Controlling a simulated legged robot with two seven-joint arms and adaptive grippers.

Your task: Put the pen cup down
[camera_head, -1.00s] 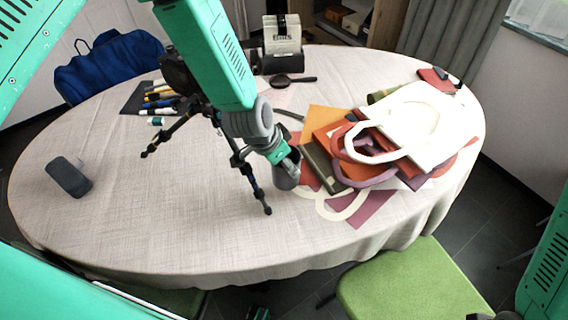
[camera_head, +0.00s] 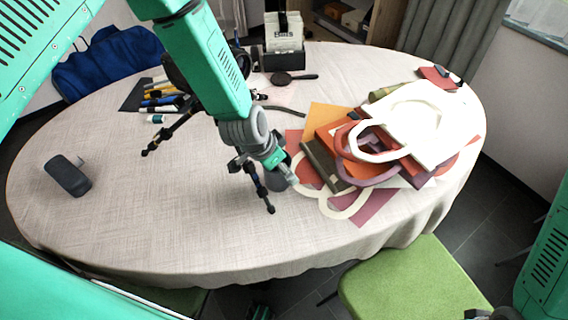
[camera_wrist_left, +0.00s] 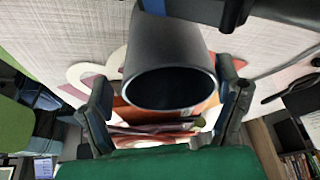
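The dark grey pen cup (camera_head: 277,180) stands near the middle of the table, beside the tripod's front leg and mostly behind my gripper in the head view. In the left wrist view the cup (camera_wrist_left: 170,60) shows its round open mouth, dark and with no pens visible. My left gripper (camera_head: 288,172) is at the cup. In the wrist view its two fingers (camera_wrist_left: 168,88) stand on either side of the cup, with a narrow gap visible at the left finger. The cup's base is hidden.
A black tripod (camera_head: 257,190) stands close against the cup's left side. Bags and books (camera_head: 415,125) are piled to the right. Pens (camera_head: 165,100) lie behind, and a dark box-like object (camera_head: 67,176) is at left. The table's front left (camera_head: 160,225) is clear.

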